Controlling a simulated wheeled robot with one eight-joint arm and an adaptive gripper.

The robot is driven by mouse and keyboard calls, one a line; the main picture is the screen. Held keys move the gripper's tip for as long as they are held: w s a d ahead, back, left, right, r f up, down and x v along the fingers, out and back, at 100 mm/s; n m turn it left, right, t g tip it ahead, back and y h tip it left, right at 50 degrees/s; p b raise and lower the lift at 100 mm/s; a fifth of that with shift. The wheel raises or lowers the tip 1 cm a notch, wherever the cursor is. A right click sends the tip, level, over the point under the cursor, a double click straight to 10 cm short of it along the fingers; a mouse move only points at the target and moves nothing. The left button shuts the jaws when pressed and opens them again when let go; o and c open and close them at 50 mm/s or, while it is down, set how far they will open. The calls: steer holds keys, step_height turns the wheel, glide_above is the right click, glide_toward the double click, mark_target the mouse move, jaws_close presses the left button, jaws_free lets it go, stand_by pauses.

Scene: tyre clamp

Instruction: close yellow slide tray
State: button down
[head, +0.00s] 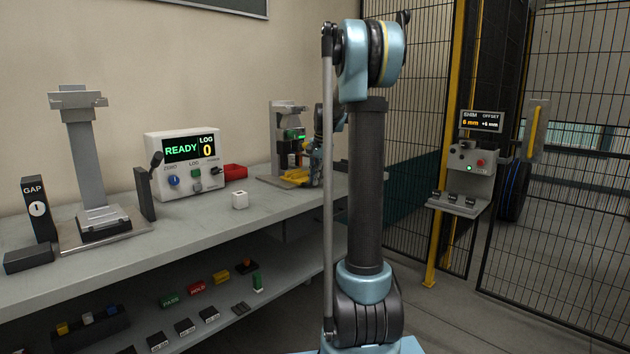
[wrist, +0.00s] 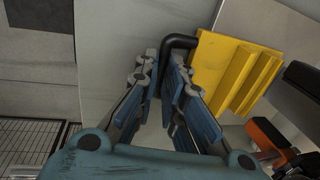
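The yellow slide tray (wrist: 222,66) fills the upper right of the wrist view, with stepped ribs on its face. In the head view the yellow tray (head: 296,177) lies at the foot of a grey bench fixture, partly hidden by my arm. A black bent handle (wrist: 182,40) is beside the tray's left edge in the wrist view. My gripper (wrist: 164,68) has its blue-padded fingertips on either side of the handle's downturned end. I cannot tell whether they press on it. In the head view my gripper (head: 318,158) is at the tray's right side, mostly hidden behind my arm.
The grey fixture (head: 288,130) stands behind the tray on the bench. An orange and black part (wrist: 266,136) is at lower right in the wrist view.

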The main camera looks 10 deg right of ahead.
steer(key=shift+w+a, duration=0.95)
steer(key=shift+w, duration=0.3)
steer(key=c, duration=2)
jaws_free()
steer(key=shift+o, duration=0.2)
step_height(320, 180, up, 12)
steer(key=s+d, duration=0.1)
steer(key=shift+s+d+f, duration=0.15)
steer(key=shift+s+d, duration=0.1)
steer(key=shift+s, duration=0.15)
